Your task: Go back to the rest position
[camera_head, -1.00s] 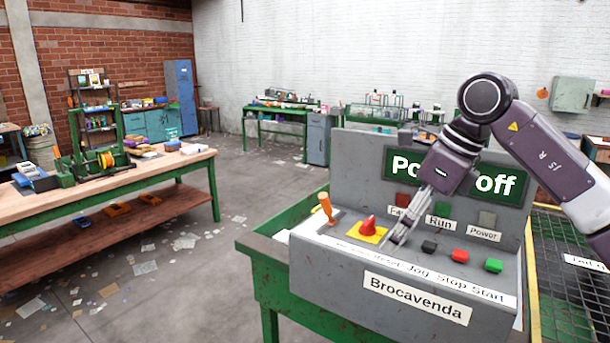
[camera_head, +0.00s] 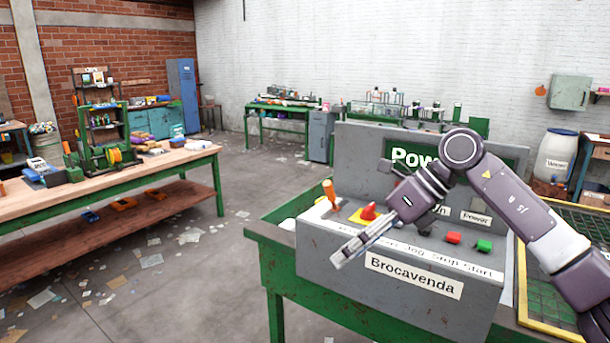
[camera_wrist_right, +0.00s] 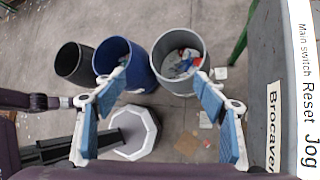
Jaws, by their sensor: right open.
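My right gripper (camera_head: 350,251) is in front of the grey control panel (camera_head: 340,262) in the head view, off its buttons. In the right wrist view its two blue-padded fingers (camera_wrist_right: 160,115) are spread apart with nothing between them. The panel carries an orange lever (camera_head: 329,192), a red knob on a yellow plate (camera_head: 368,212), a red button (camera_head: 453,237) and a green button (camera_head: 484,245). My arm hides part of the "Power" sign (camera_head: 410,157) and the labels below it. My left gripper is not in view.
The panel stands on a green table (camera_head: 272,255). A wooden workbench (camera_head: 110,185) is at the left. The right wrist view shows a black bin (camera_wrist_right: 75,62), a blue bin (camera_wrist_right: 128,58) and a grey bin (camera_wrist_right: 192,85) on the floor. Open floor lies between the tables.

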